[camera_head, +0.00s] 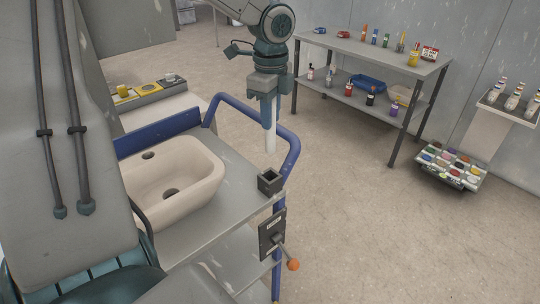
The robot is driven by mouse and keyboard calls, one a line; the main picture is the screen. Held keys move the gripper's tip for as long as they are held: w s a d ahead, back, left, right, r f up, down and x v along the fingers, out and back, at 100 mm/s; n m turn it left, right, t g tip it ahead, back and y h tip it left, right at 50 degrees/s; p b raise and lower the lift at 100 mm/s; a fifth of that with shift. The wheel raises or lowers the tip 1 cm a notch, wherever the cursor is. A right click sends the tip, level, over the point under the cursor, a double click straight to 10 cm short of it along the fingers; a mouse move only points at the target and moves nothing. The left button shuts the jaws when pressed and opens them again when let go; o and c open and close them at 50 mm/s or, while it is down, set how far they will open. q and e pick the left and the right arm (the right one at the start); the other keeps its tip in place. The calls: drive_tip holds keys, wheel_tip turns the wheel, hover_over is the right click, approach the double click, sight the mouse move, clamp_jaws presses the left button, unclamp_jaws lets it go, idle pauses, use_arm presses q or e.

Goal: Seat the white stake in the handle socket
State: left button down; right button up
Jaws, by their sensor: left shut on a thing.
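The white stake (270,139) is upright, held in my left gripper (266,120), whose fingers are shut around its upper part. The stake's lower end hangs over the grey cart top, above and a little behind the handle socket in this view; they look apart. The handle socket (270,182) is a small dark square cup with an open top at the cart's right edge, by the blue rail. My right gripper does not show; a large grey arm link of mine fills the left side.
A cream basin (172,183) sits left of the socket. A blue tube rail (285,137) curves behind the stake. A lever with an orange knob (293,265) hangs below the socket.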

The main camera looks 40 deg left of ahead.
sight(270, 144)
use_arm(q)
drive_tip(key=f+n, duration=0.2)
drive_tip(key=n, duration=0.2)
drive_tip(key=s+d+f+n, duration=0.1)
drive_tip(key=f+n, duration=0.1)
drive_tip(key=n, duration=0.2)
drive_tip(key=s+d+f+n+b, duration=0.1)
drive_tip(key=f+n, duration=0.1)
drive_tip(key=n, duration=0.3)
drive_tip(key=shift+s, duration=0.15)
drive_tip(key=shift+f, duration=0.15)
wheel_tip(270, 144, down, 4)
drive_tip(key=shift+r, duration=0.25)
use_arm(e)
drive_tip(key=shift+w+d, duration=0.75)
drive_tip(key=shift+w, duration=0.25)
use_arm(q)
drive_tip(key=shift+s+d+f, duration=0.1)
drive_tip(key=shift+f, duration=0.05)
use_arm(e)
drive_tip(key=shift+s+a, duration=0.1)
